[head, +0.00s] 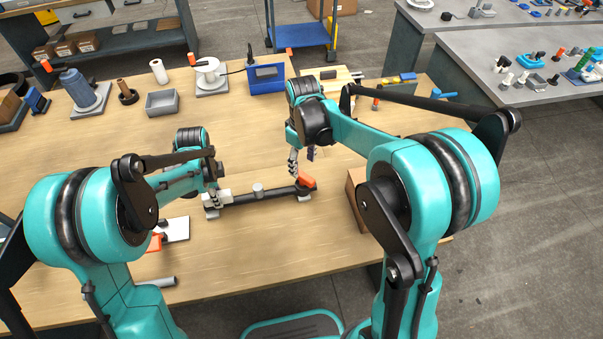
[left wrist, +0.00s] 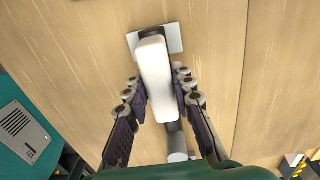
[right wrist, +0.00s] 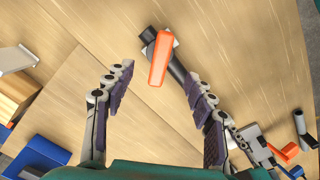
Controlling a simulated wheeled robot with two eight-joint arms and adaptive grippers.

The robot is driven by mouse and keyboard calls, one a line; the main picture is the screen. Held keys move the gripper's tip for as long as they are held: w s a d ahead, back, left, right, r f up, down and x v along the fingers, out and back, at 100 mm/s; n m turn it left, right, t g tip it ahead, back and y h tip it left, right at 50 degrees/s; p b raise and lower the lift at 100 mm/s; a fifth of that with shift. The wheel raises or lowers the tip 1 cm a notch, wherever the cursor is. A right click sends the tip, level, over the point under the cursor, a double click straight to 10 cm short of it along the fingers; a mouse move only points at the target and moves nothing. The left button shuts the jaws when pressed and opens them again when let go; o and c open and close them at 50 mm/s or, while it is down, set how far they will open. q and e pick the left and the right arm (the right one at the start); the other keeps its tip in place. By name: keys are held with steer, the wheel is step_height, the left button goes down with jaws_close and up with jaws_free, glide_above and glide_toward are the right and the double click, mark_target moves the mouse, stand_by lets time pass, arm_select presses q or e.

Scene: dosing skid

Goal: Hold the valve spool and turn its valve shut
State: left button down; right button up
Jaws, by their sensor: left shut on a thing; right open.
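The valve spool (head: 243,198), a dark pipe with a grey stub in its middle, lies on the workbench. Its left end has a white block (head: 222,196), which also shows in the left wrist view (left wrist: 156,75). My left gripper (head: 211,190) is shut on this white block, with a finger along each side. An orange valve handle (head: 306,180) sits at the spool's right end. In the right wrist view the handle (right wrist: 160,58) lies across the dark pipe, ahead of the fingertips. My right gripper (right wrist: 160,88) is open and empty, above the handle and apart from it.
A brown box (head: 356,197) stands right of the spool, near my right arm. A white plate (head: 175,229) and a loose grey cylinder (head: 158,281) lie in front at left. A blue bin (head: 266,78) and grey tray (head: 162,102) stand behind. The wood between is clear.

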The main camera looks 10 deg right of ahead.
mark_target(302, 174)
steer(key=shift+r, duration=0.1)
steer(key=c, duration=0.3)
step_height(302, 174, up, 2)
steer(key=shift+r, duration=0.25)
steer(key=shift+f, duration=4.8)
